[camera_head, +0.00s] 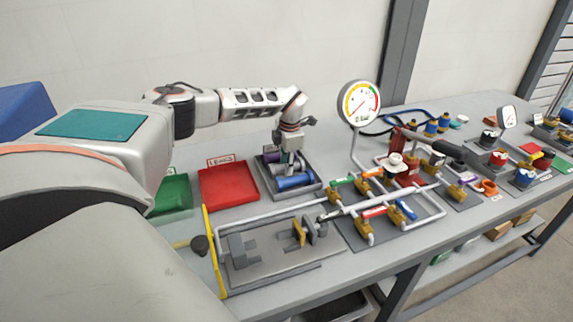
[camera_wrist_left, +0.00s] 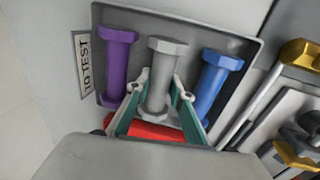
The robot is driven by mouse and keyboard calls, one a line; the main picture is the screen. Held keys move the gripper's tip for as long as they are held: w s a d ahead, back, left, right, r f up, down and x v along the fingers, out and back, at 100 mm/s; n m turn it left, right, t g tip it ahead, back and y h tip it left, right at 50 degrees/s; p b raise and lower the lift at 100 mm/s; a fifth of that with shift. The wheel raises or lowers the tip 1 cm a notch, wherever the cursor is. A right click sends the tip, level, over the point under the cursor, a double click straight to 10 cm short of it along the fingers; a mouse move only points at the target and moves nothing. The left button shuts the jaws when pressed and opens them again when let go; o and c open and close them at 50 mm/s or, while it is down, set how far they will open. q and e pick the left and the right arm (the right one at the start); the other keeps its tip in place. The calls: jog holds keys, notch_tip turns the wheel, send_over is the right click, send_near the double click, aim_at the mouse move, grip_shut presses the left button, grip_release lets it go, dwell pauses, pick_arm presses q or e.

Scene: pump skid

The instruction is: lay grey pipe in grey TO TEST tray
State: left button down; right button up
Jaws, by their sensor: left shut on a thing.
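The grey pipe (camera_wrist_left: 161,72) shows in the wrist view between the fingers of my left gripper (camera_wrist_left: 155,95), which is shut on it. The pipe is within the outline of the grey TO TEST tray (camera_wrist_left: 252,48), between a purple pipe (camera_wrist_left: 117,65) and a blue pipe (camera_wrist_left: 215,85). I cannot tell whether it touches the tray floor. A red piece (camera_wrist_left: 150,131) shows below the grey pipe's near end, partly hidden by the fingers. In the head view my left gripper (camera_head: 289,160) points down into the tray (camera_head: 318,184). My right gripper is not in view.
A red tray (camera_head: 228,186) and a green tray (camera_head: 173,193) are left of the grey one. A round gauge (camera_head: 359,103) and pipework with valves (camera_head: 372,212) stand to the right. A fixture plate (camera_head: 270,258) is in front.

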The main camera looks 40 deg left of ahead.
pick_arm(q)
jog(key=c, duration=1.7)
grip_release()
notch_tip(320, 180, up, 12)
jog(key=d, duration=0.1)
jog(key=shift+s+d, duration=0.3)
jog(key=shift+s, duration=0.15)
